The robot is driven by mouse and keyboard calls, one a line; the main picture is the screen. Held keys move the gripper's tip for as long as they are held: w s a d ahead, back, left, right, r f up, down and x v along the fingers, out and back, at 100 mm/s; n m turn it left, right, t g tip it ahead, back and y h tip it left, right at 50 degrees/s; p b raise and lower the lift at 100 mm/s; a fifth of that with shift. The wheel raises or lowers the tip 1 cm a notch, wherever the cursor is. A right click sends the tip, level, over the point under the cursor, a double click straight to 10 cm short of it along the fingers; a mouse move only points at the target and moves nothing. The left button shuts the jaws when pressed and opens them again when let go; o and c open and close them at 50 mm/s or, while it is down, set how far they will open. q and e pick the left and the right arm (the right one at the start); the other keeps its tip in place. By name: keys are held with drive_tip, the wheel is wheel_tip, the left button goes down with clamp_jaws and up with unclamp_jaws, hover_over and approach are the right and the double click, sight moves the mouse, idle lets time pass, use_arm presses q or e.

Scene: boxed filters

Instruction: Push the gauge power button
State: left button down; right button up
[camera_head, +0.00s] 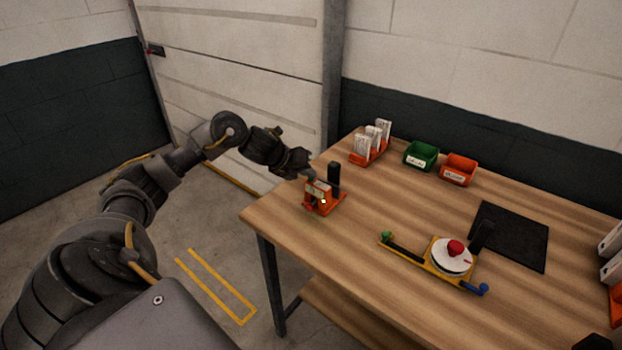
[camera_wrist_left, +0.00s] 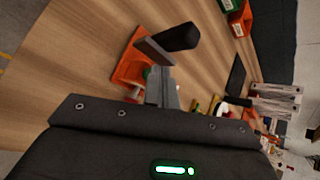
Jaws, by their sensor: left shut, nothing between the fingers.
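A small orange device (camera_head: 324,207), which I take for the gauge, stands near the table's left edge with a black upright post (camera_head: 334,174) at its back. My left gripper (camera_head: 311,178) comes in from the left and is shut and empty, its tips just above and beside the device. In the left wrist view the shut fingers (camera_wrist_left: 162,88) point toward the orange base (camera_wrist_left: 127,68). A bit of green (camera_wrist_left: 147,72) shows beside the fingertips, partly hidden by them. I cannot tell whether the fingers touch it.
On the wooden table (camera_head: 290,222) are an orange rack (camera_head: 369,158) of white boxes, a green bin (camera_head: 420,155), an orange bin (camera_head: 458,169), a black mat (camera_head: 512,236) and a yellow fixture (camera_head: 458,280) with a white disc and red knob. The table's front left is clear.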

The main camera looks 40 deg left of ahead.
use_arm(q)
drive_tip(key=shift+r+p, duration=0.35)
drive_tip(key=shift+r, duration=0.2)
wheel_tip(320, 180, up, 6)
drive_tip(key=p, duration=0.5)
idle(0.6)
drive_tip(key=shift+d, duration=0.1)
